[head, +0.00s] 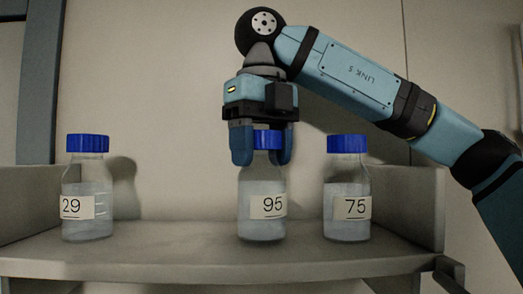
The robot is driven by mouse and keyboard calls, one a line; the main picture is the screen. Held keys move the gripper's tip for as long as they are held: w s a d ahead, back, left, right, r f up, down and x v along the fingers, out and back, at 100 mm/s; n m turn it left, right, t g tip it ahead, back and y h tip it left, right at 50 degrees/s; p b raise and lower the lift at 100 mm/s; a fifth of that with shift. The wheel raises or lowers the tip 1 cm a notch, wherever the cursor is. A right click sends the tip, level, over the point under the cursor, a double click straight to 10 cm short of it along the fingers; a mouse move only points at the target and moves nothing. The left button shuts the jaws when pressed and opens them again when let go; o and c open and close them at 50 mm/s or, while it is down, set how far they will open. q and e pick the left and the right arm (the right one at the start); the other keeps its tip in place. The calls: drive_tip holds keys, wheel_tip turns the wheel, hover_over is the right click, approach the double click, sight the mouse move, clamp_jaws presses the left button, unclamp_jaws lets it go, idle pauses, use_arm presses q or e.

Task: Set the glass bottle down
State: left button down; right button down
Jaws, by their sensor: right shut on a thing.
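My right gripper (262,146) comes in from the upper right in the head view and points down. It is shut on the blue cap of a glass bottle labelled 95 (261,190). This bottle is upright and holds a pale, cloudy liquid. Its base is at the shelf (200,268), at about the level of the neighbouring bottles; I cannot tell whether it touches. The fingers hide the sides of the cap. My left gripper is not in view.
A bottle labelled 75 (347,190) stands close on the right, and a bottle labelled 29 (87,190) stands at the far left. Both have blue caps. The shelf is clear between bottles 29 and 95. A low side wall (425,205) bounds the shelf on the right.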

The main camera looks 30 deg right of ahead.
drive_tip(key=shift+w+d+f, duration=0.15)
drive_tip(key=shift+w, duration=0.05)
drive_tip(key=shift+s, duration=0.15)
drive_tip(key=shift+c, duration=1.7)
unclamp_jaws()
drive_tip(key=shift+f, duration=0.15)
wheel_tip(320, 180, up, 12)
drive_tip(key=shift+r, duration=0.25)
drive_tip(key=shift+f, duration=0.1)
